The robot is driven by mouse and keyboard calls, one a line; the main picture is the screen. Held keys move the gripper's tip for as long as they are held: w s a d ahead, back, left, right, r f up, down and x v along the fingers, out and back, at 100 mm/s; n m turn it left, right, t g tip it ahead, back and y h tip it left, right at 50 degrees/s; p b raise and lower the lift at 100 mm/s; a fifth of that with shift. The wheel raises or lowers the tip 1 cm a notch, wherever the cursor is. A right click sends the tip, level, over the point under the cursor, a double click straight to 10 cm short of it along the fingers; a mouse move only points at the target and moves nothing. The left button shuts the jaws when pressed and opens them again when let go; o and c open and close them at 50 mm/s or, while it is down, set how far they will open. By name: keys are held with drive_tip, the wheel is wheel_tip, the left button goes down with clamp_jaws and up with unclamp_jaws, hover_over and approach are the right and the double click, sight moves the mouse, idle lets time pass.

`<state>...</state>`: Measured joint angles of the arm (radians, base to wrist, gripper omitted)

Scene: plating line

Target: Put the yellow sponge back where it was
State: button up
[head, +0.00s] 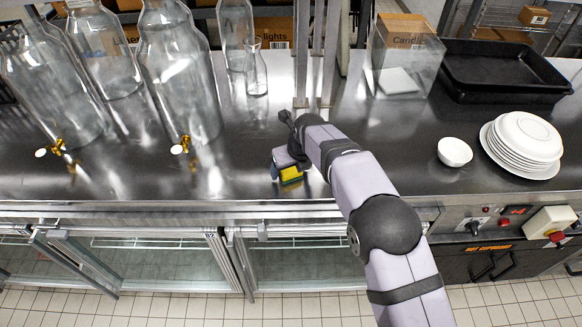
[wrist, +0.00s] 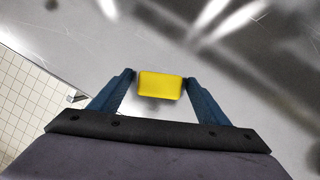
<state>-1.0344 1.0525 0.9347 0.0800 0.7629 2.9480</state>
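The yellow sponge (head: 291,174) has a darker green layer below its yellow part. It is at my gripper, low over or on the steel counter, near the front edge. In the wrist view the sponge (wrist: 160,86) lies between the two blue fingertips of my gripper (wrist: 160,78). The fingers are close to its left and right sides. I cannot tell whether they press on it. In the head view my gripper (head: 281,168) is partly hidden by the wrist, and the sponge's contact with the counter is unclear.
Glass dispensers (head: 178,75) with brass taps stand at the left. A small glass bottle (head: 256,78) is behind. A clear bin (head: 402,65), black trays (head: 500,70), a white bowl (head: 455,152) and stacked plates (head: 523,140) are at right. Counter left of the sponge is clear.

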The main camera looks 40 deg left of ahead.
drive_tip(key=b+v, duration=0.3)
drive_tip(key=v, duration=0.9)
drive_tip(key=w+d+f+n+h, duration=0.1)
drive_tip(key=w+d+n, duration=0.25)
drive_tip(key=d, duration=0.65)
drive_tip(key=w+d+f+n+h, duration=0.15)
drive_tip(key=d+n, duration=0.25)
drive_tip(key=d, duration=0.7)
drive_tip(key=w+d+f+n, duration=0.1)
drive_tip(key=w+d+n, duration=0.2)
drive_tip(key=d, duration=0.7)
drive_tip(key=s+d+f+n+g+h, duration=0.1)
drive_tip(key=s+d+f+n, duration=0.2)
drive_tip(key=s+d+n, duration=0.3)
drive_tip(key=s+d+f+n, duration=0.3)
drive_tip(key=s+d+n, duration=0.3)
drive_tip(key=s+d, duration=0.5)
drive_tip(key=d, duration=0.5)
drive_tip(key=shift+d+g+h, duration=0.25)
drive_tip(key=shift+g+h, duration=0.1)
drive_tip(key=shift+g, duration=0.05)
